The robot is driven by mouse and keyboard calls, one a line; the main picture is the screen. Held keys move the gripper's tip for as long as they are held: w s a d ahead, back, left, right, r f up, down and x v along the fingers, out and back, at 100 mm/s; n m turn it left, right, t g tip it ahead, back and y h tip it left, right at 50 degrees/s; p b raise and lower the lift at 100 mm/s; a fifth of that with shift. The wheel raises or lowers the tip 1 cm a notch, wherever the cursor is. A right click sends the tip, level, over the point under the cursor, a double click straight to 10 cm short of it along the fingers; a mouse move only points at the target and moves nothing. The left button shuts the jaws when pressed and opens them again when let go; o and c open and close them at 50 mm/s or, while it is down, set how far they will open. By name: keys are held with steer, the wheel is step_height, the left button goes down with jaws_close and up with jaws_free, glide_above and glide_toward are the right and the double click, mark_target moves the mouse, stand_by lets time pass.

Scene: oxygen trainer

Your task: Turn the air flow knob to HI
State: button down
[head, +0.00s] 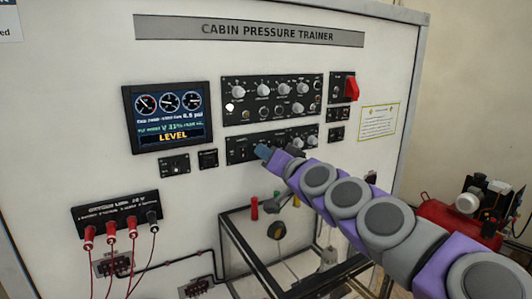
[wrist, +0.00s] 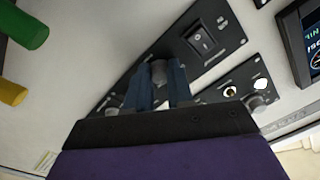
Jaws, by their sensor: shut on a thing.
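My gripper (head: 263,152) reaches the lower black control panel (head: 240,145) of the cabin pressure trainer. In the wrist view its two blue fingers (wrist: 158,84) are closed around a small grey knob (wrist: 158,69) on a black panel strip. The fingers stand on either side of the knob. In the head view the gripper and arm hide this knob. Its label and pointer cannot be read, so I cannot tell its setting or confirm that it is the air flow knob.
A rocker switch (wrist: 205,40) sits beside the gripped knob. The upper panel (head: 270,98) carries several knobs. A display (head: 168,116) reads LEVEL at left, and a red switch (head: 351,89) is at right. Red-plugged cables (head: 110,232) hang lower left. A metal frame (head: 240,250) stands below.

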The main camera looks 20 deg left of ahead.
steer(key=shift+d+m, duration=0.1)
steer(key=shift+m, duration=0.4)
steer(key=c, duration=1.4)
jaws_free()
steer(key=o, duration=0.4)
steer(key=shift+d, duration=0.3)
steer(key=shift+a, duration=0.15)
steer(key=v, duration=1.7)
steer(key=shift+d, duration=0.25)
